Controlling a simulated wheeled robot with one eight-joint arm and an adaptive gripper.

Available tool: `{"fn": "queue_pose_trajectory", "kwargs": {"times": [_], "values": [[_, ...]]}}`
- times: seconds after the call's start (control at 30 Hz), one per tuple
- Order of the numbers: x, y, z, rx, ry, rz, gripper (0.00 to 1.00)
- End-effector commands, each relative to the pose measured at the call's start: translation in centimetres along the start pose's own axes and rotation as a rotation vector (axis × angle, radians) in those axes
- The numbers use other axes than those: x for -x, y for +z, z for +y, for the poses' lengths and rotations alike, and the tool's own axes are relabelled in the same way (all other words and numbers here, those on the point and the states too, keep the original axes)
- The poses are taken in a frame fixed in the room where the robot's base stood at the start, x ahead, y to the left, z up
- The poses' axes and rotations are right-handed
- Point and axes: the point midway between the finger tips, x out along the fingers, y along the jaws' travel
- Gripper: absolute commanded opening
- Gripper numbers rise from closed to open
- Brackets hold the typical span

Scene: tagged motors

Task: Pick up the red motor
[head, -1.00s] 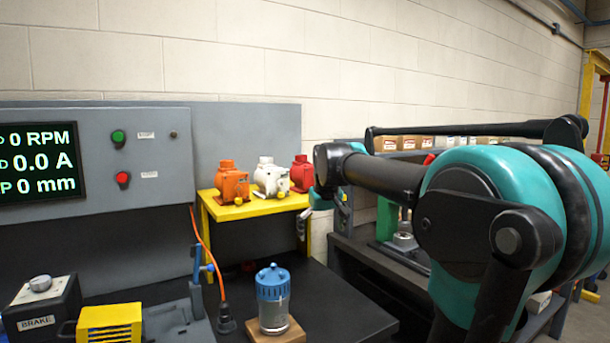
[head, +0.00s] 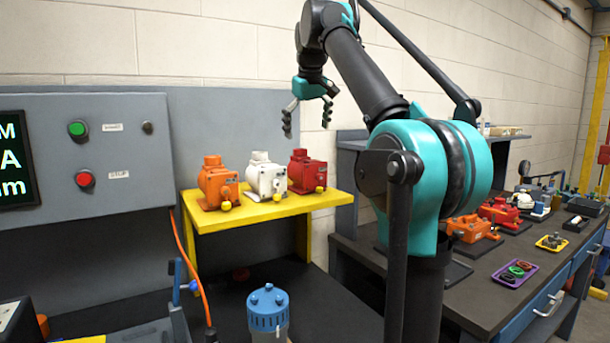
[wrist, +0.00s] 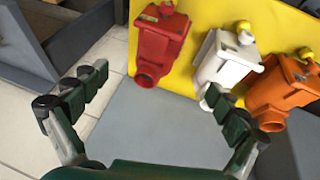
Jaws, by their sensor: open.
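The red motor (head: 307,173) stands upright on the yellow shelf (head: 252,214), at the right end of a row of motors in the head view. In the wrist view the red motor (wrist: 160,44) is at the upper middle, on the yellow surface. My gripper (head: 307,117) is open and empty, above and in front of the row in the head view. In the wrist view my gripper's fingers (wrist: 155,102) are spread wide, with the red motor beyond and between them. The right finger overlaps the white motor (wrist: 228,62) in the picture.
The white motor (head: 267,176) stands close beside the red one, and an orange motor (head: 218,184) is left of it. A grey control panel (head: 88,150) and a blue-capped cylinder (head: 268,310) are nearby. Another red motor (head: 500,213) lies on the right bench.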

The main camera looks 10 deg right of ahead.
Motion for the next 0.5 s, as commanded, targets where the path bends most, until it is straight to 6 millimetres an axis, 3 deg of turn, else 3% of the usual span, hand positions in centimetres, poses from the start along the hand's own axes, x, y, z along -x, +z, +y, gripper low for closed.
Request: {"fn": "queue_pose_trajectory", "kwargs": {"times": [0.3,0.5], "values": [[-6.2,0.0,0.0,-0.001,0.000,0.000,0.97],[-8.9,0.0,0.1,0.000,0.000,0.000,0.97]]}}
